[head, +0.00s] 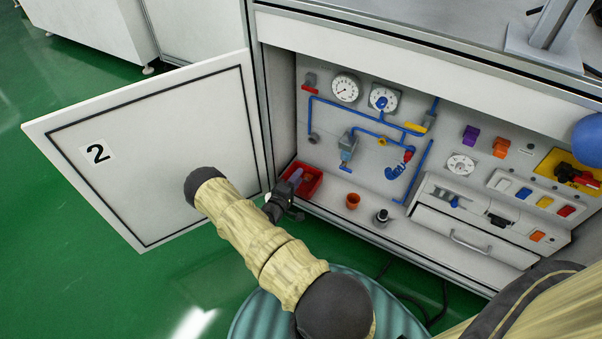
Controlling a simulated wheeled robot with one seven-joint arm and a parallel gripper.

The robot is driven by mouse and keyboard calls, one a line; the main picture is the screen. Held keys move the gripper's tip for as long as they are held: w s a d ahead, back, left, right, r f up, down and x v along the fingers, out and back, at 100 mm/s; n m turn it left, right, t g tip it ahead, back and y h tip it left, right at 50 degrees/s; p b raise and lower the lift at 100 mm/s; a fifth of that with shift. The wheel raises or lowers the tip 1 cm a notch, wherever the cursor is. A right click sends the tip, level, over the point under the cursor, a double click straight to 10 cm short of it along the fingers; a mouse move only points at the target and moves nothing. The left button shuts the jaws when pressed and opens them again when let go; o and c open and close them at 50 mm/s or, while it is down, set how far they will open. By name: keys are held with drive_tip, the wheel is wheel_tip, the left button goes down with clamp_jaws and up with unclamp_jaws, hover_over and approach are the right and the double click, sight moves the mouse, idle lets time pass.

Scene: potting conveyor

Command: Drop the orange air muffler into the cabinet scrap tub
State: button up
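A red open tub (313,187), which looks like the scrap tub, sits at the cabinet's left front corner. A purple-grey piece shows at the tub's left part; I cannot tell whether it lies inside. My gripper (294,203) is at the tub's front left edge, left of the orange cylinder and apart from it. Its fingers are small and dark, so their opening is unclear.
The cabinet door (160,150), marked 2, stands open at left, behind my arm. The dark grey fitting (381,217) stands on the cabinet floor. Blue pipes (355,111) and gauges (346,88) line the back wall. A drawer unit (465,240) fills the right side.

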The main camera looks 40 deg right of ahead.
drive_tip(key=p+v, duration=0.3)
drive_tip(key=v, duration=1.1)
drive_tip(key=shift+a+p, duration=0.2)
drive_tip(key=shift+p, duration=0.15)
drive_tip(key=w+a+r+m+y+p, duration=0.2)
drive_tip(key=w+a+r+y, duration=0.3)
drive_tip(key=r, duration=0.3)
drive_tip(key=w+a+r+m+y+p, duration=0.1)
drive_tip(key=w+a+r+m+y, duration=0.1)
drive_tip(key=w+a+r+y, duration=0.45)
wheel_tip(320, 180, up, 9)
drive_tip(key=s+y, duration=0.2)
drive_tip(key=s+a+r+g+y+p, duration=0.2)
drive_tip(key=s+r+g+y+p, duration=0.15)
drive_tip(key=s+r, duration=1.65)
wheel_tip(320, 180, up, 37)
drive_tip(key=s+p, duration=0.1)
drive_tip(key=p, duration=3.7)
drive_tip(key=shift+s+g, duration=0.2)
drive_tip(key=shift+g, duration=0.25)
